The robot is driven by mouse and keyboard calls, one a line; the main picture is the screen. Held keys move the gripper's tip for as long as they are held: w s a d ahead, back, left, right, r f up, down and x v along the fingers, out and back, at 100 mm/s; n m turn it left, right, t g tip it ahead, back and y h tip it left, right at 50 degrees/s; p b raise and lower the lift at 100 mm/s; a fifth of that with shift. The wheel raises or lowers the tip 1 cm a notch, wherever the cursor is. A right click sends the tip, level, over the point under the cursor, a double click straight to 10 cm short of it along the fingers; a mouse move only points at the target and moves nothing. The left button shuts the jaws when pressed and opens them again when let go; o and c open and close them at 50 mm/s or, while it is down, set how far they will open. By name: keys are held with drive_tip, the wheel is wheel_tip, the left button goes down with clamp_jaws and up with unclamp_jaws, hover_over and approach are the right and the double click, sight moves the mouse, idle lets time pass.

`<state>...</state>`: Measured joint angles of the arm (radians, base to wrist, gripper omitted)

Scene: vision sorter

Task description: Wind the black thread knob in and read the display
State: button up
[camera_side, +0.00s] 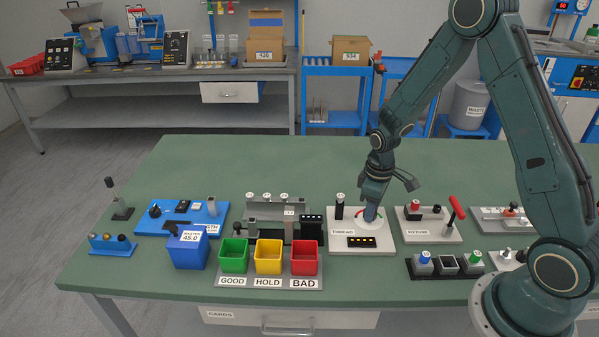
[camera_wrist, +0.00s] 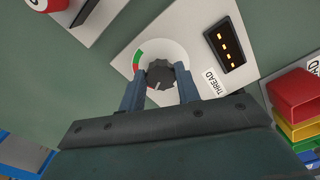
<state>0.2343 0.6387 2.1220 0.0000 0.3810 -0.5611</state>
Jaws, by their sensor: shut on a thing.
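The black thread knob (camera_wrist: 160,75) is a ribbed round knob with a pale pointer line, on a white disc with a green and red arc. It stands on the white THREAD plate (camera_side: 339,242). My gripper (camera_wrist: 160,86) points down over it, its two blue-grey fingers shut on either side of the knob. In the side view my gripper (camera_side: 370,213) hides most of the knob. The display (camera_wrist: 226,45) is a small black panel showing only amber dashes, no number. It also shows in the side view (camera_side: 361,242), at the plate's front.
A black post (camera_side: 340,207) with a white top stands left of the knob. The FIXTURE plate (camera_side: 425,231) with a red lever is close on the right. GOOD, HOLD and BAD bins (camera_side: 268,257) are to the left. The green table behind is clear.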

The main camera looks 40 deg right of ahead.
drive_tip(key=shift+m, duration=0.6)
drive_tip(key=o, duration=1)
drive_tip(key=shift+c, duration=0.2)
drive_tip(key=shift+r, duration=0.1)
wheel_tip(320, 180, up, 14)
drive_tip(key=shift+f, duration=0.2)
